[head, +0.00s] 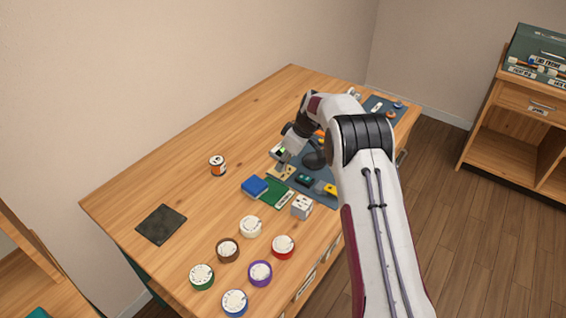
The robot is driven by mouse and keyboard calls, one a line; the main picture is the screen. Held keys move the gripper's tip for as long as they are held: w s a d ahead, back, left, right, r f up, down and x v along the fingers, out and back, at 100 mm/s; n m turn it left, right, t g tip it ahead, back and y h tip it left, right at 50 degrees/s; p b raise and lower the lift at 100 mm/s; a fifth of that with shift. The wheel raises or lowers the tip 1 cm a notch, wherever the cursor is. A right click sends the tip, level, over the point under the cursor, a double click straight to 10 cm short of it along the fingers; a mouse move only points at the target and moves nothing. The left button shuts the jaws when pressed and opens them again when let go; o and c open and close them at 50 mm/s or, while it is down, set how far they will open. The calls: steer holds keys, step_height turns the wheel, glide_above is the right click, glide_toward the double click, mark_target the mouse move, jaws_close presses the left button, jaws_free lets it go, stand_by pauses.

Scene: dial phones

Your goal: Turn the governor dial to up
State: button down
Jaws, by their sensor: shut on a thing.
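My gripper (287,158) reaches down over the back part of the wooden table, beside a small tan plate (281,173). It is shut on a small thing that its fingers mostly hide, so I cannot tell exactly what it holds. Several round dials with white faces stand at the table's front: white (251,226), brown (228,250), red (283,246), purple (260,272), green (202,276) and blue (235,302). None carries a readable name here, so I cannot tell which is the governor dial or where it points.
A blue block (254,187), a green board (276,194) and a white cube (302,206) lie near my gripper. An orange-labelled can (218,165) stands left on the table (190,150). A dark square mat (161,225) lies at the left. The table's back left is clear.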

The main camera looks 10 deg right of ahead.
steer(key=shift+n, duration=0.3)
steer(key=c, duration=1.9)
jaws_free()
steer(key=shift+r, duration=0.15)
steer(key=shift+s+d+r, duration=0.1)
steer(key=shift+d+r, duration=0.1)
steer(key=shift+r, duration=0.25)
steer(key=v, duration=0.4)
steer(key=s+d, duration=0.2)
steer(key=d, duration=0.1)
steer(key=s+d, duration=0.2)
steer(key=d, duration=0.1)
steer(key=s+d, duration=0.3)
steer(key=shift+d+f, duration=0.1)
steer(key=shift+d, duration=0.3)
